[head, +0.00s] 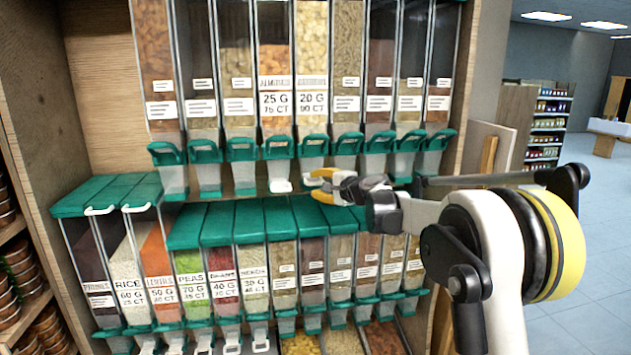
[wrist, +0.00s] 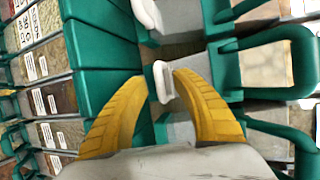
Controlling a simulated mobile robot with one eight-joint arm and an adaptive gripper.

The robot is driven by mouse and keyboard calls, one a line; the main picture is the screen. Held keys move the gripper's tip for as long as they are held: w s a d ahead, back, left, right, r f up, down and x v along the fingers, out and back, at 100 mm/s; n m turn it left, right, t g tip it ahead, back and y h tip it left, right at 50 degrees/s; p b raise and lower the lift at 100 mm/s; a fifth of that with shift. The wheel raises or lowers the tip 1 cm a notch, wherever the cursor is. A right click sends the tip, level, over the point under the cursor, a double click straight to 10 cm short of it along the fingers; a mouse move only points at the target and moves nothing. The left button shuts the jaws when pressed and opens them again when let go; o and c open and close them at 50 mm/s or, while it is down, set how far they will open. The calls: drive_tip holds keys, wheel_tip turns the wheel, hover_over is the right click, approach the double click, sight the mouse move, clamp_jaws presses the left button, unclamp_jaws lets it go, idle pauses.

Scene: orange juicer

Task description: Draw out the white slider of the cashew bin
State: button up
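The cashew bin (head: 313,60) is in the upper row in the head view, a clear bin of pale nuts with a "20 G" label; the word above the price is hard to read. Its white slider is hidden by my gripper in the head view. My gripper (head: 316,184), with yellow fingers, is at the foot of this bin. In the wrist view, a white slider (wrist: 163,82) stands between the fingertips of my open gripper (wrist: 159,78). The right finger is very close to it; contact is unclear. The left finger is apart from it.
A second white slider (head: 281,185) sits under the almond bin (head: 275,60) to the left. Green handles (head: 314,147) line the upper bins just above my gripper. Green lids (head: 250,220) of the lower row lie close below. Open floor is at the right.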

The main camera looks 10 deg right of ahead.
drive_tip(key=shift+w+a+f, duration=0.15)
drive_tip(key=shift+w+a, duration=0.05)
drive_tip(key=shift+w, duration=0.25)
clamp_jaws()
drive_tip(key=shift+s+f+b, duration=0.1)
drive_tip(key=shift+s+b, duration=0.65)
drive_tip(key=shift+s, duration=1.2)
unclamp_jaws()
drive_tip(key=shift+s, duration=0.2)
drive_tip(key=shift+d, duration=0.1)
